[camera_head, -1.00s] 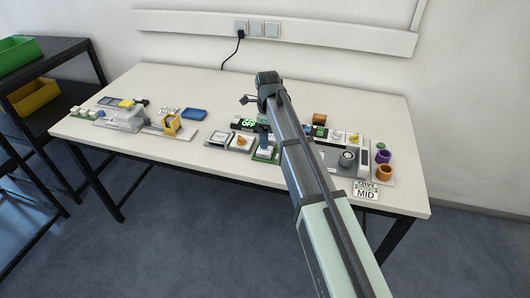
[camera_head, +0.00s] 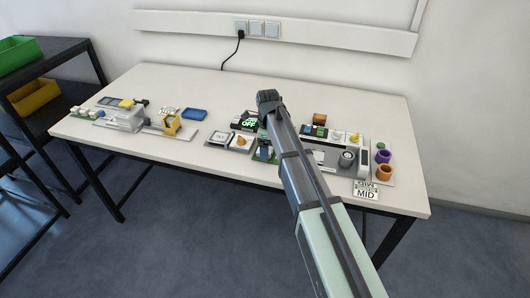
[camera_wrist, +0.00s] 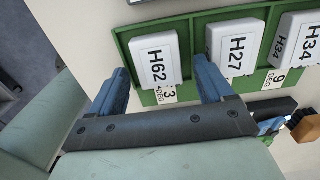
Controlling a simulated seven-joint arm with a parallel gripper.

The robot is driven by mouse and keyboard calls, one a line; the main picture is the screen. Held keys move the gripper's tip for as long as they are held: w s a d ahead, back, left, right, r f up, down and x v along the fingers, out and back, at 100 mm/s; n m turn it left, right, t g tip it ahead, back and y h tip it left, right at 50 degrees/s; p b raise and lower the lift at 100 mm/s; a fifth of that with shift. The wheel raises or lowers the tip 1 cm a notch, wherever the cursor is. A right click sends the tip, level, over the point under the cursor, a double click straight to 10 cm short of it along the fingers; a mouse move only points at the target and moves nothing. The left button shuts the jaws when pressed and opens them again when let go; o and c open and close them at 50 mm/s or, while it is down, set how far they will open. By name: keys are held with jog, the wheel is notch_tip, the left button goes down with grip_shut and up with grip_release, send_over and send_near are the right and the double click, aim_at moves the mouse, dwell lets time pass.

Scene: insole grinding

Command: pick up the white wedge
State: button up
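White wedges stand in a green tray (camera_wrist: 193,18) in the wrist view. One is marked H62 (camera_wrist: 155,60), one H27 (camera_wrist: 236,46), and one or more at the right edge are marked H34 (camera_wrist: 298,40). A "3 DEG" tag sits below H62. My gripper (camera_wrist: 160,70) is open, with one blue finger to the left of H62 and the other to its right, in front of H27. No contact with a wedge can be made out. In the head view my arm hides most of the green tray (camera_head: 262,157) and the gripper.
An OFF sign (camera_head: 249,123) stands behind the tray. To the right are a grey machine (camera_head: 347,158), purple (camera_head: 383,157) and orange (camera_head: 384,172) cups and a MID sign (camera_head: 366,193). A blue tray (camera_head: 194,114) lies left. The table's back is clear.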

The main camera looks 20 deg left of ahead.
jog(key=c, duration=1.1)
jog(key=shift+o, duration=0.2)
notch_tip(320, 180, up, 9)
jog(key=w+d, duration=0.1)
jog(key=d, duration=0.5)
jog(key=w+d+f+m, duration=0.1)
jog(key=d, duration=0.6)
jog(key=w+d+m, duration=0.1)
jog(key=d, duration=0.6)
jog(key=shift+d+f, duration=0.1)
jog(key=shift+f, duration=0.1)
jog(key=shift+s, duration=0.2)
jog(key=shift+w+f+n, duration=0.1)
jog(key=shift+n, duration=0.9)
